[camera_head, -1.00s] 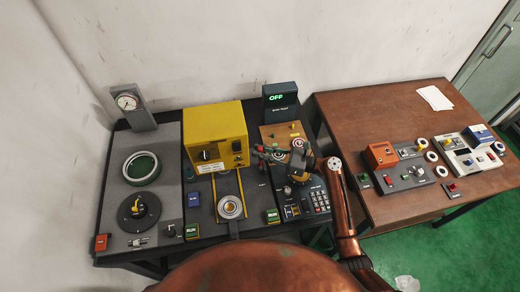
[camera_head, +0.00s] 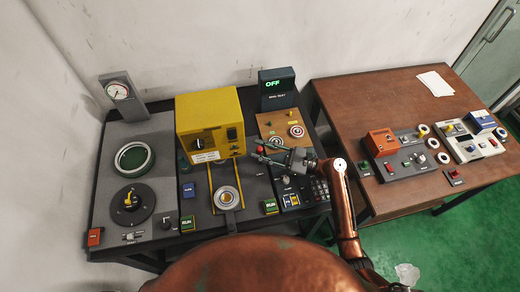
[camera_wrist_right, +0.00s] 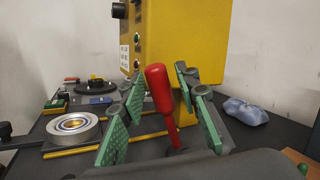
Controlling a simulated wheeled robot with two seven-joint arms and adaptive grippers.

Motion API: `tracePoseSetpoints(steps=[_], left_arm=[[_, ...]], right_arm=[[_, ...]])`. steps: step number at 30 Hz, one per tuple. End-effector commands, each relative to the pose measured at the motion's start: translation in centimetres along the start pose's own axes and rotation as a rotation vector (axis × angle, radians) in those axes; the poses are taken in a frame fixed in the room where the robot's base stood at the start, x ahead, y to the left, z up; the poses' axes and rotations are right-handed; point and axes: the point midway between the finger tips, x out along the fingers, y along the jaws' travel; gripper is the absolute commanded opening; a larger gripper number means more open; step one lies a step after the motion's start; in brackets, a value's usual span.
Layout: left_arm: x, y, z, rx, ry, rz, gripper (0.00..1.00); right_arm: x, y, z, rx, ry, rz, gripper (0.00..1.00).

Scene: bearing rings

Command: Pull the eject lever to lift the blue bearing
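The eject lever with a red handle (camera_wrist_right: 159,90) stands slightly tilted between the fingers of my right gripper (camera_wrist_right: 165,100) in the right wrist view. Green-padded fingers are spread on both sides, with gaps to the handle. In the head view my right gripper (camera_head: 268,152) is right of the yellow machine, its tips near a red spot that looks like the handle. The bearing, a silver ring with a bluish inner band (camera_wrist_right: 75,126), sits at left in the wrist view; it also shows in the head view (camera_head: 227,198), between yellow rails before the machine. My left gripper is out of view.
The yellow machine (camera_head: 210,120) stands behind the bearing. A dark display (camera_head: 274,84) reads OFF. A brown table (camera_head: 380,95) with control boxes stands at right.

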Motion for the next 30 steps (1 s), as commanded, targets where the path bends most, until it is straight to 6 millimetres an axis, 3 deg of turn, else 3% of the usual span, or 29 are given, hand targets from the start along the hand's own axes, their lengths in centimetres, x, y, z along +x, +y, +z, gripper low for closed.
tracePoseSetpoints(steps=[9,13,24,30], left_arm=[[0.0,-0.2,0.3,-0.001,-0.002,-0.002,0.34],[0.0,-0.1,0.2,-0.001,-0.002,-0.001,0.34],[0.0,0.0,0.1,0.0,-0.001,0.0,0.34],[0.0,0.0,0.1,0.0,0.0,0.0,0.34]], right_arm=[[-0.1,0.0,0.0,0.001,0.001,0.001,0.34],[-1.0,0.1,-0.1,0.001,0.003,0.001,0.34],[-8.3,0.0,-0.1,0.002,0.004,0.0,0.34],[-11.1,0.0,-0.1,0.001,0.003,0.001,0.34]])
